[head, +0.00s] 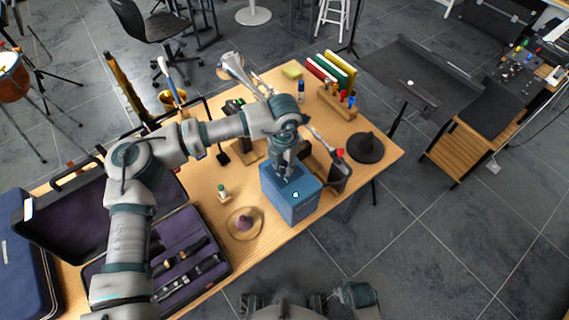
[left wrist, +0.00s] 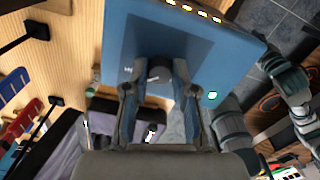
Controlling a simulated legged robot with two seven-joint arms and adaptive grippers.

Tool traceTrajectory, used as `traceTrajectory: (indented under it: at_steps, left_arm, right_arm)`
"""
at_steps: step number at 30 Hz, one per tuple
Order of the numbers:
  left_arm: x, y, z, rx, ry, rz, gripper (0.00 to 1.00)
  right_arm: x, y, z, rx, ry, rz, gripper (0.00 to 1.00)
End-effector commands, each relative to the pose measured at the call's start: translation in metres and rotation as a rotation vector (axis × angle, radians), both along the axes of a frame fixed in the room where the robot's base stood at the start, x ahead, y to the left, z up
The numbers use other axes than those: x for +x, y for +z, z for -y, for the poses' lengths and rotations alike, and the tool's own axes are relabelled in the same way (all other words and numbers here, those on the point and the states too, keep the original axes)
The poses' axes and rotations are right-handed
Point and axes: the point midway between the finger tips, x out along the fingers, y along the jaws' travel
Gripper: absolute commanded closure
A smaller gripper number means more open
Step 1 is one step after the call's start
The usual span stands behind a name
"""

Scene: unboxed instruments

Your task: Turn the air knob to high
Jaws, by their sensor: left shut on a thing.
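A blue box (head: 285,205) stands near the front edge of the wooden table, and its blue face fills the upper middle of the left wrist view (left wrist: 120,45). My left gripper (head: 287,172) reaches down onto its top. In the left wrist view the two fingers (left wrist: 156,76) close on a small dark knob (left wrist: 154,70) on that face. The fingers hide much of the knob, and I cannot read its setting. A bright pale-green spot (head: 296,195) lies beside the fingers on the box top. My right gripper is not clearly in view.
A black cone-shaped thing (head: 366,148) stands right of the box. A cymbal-like disc (head: 245,223) and a small bottle (head: 223,194) lie to the left. An open purple-lined case (head: 215,262) fills the table's left end.

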Motion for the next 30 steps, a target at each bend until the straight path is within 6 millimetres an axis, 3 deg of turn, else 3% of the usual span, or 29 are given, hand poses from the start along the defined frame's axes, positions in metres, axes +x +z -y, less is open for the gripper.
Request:
traceTrajectory:
  at_steps: [10, 26, 27, 29, 30]
  left_arm:
    - [0.0010, -0.0002, -0.0003, -0.001, -0.135, 0.002, 1.00]
    - [0.0010, 0.0003, -0.0003, 0.000, -0.157, 0.003, 1.00]
    - [0.0010, 0.0003, -0.0003, 0.000, -0.157, 0.003, 0.67]
    - [0.0009, 0.0002, -0.0003, 0.000, -0.157, 0.003, 0.52]
    - [0.0007, 0.0002, -0.0003, -0.001, -0.157, 0.002, 0.49]
  right_arm:
    - [-0.0018, 0.0051, 0.0012, -0.001, -0.002, -0.003, 0.55]
    - [-0.0041, 0.0055, 0.0013, -0.001, -0.002, -0.005, 0.55]
    - [-0.0041, 0.0055, 0.0013, -0.001, -0.002, -0.005, 0.55]
    - [-0.0039, 0.0055, 0.0013, -0.001, -0.002, -0.004, 0.55]
    - [-0.0036, 0.0057, 0.0013, -0.001, -0.002, -0.004, 0.55]
